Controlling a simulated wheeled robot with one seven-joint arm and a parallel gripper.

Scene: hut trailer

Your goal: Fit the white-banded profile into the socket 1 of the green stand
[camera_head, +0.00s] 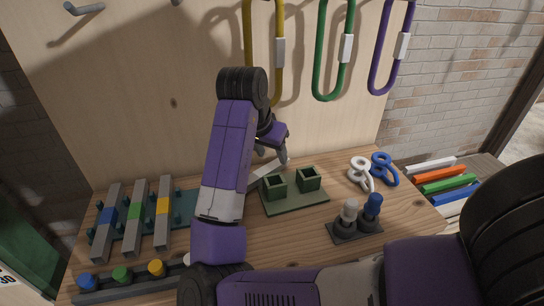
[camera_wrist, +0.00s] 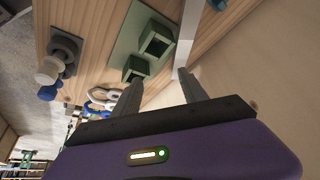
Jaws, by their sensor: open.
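The green stand (camera_head: 297,201) lies on the wooden table with two square sockets, a left one (camera_head: 275,187) and a right one (camera_head: 308,178). No number marks show on them. A pale bar (camera_head: 264,170), apparently the white-banded profile, shows partly behind my arm, left of the stand. In the wrist view, the pale bar (camera_wrist: 187,32) runs beside the green stand (camera_wrist: 126,43), its near end close to the right fingertip. My gripper (camera_head: 284,158) is just behind the stand. In the wrist view, my gripper (camera_wrist: 162,78) has its fingers apart, with nothing clearly held.
A teal rack (camera_head: 121,220) at the left holds profiles with blue, green and yellow bands. Right of the stand are a base with two pegs (camera_head: 355,230) and white and blue looped pieces (camera_head: 362,172).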

